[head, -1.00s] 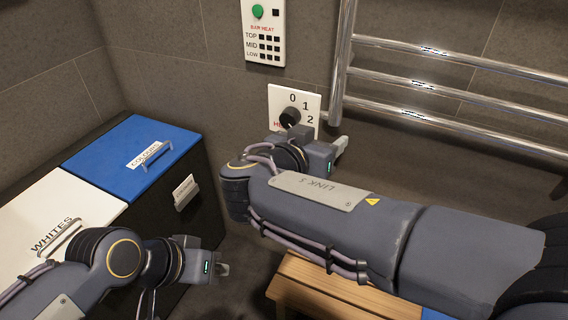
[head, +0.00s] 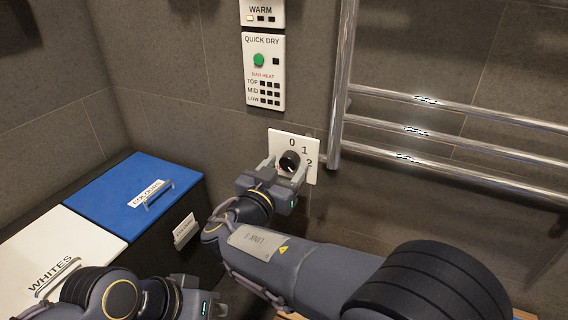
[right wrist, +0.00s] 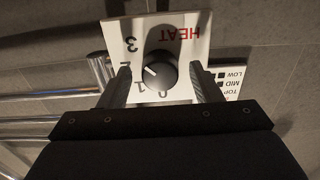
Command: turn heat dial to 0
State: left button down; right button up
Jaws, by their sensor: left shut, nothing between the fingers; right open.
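The black heat dial (head: 289,161) sits on a white plate (head: 310,146) on the tiled wall, marked 0, 1 and 2 in the head view. In the right wrist view, the dial (right wrist: 158,72) bears a short white mark on its left side, toward the 2 and 3; its exact setting is hard to tell. My right gripper (head: 283,171) is open, with one finger on either side of the dial; I cannot tell whether they touch it. It also shows in the right wrist view (right wrist: 163,88). My left gripper (head: 219,310) is shut and empty, low in the head view.
A chrome towel rail (head: 440,131) stands close to the right of the dial plate. A button panel (head: 264,72) is on the wall above. Hampers with a blue lid (head: 120,200) and a white lid (head: 65,240) stand at left.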

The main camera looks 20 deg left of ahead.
jog(key=shift+c, duration=0.2)
jog(key=c, duration=0.9)
jog(key=shift+c, duration=0.2)
jog(key=shift+f, duration=0.1)
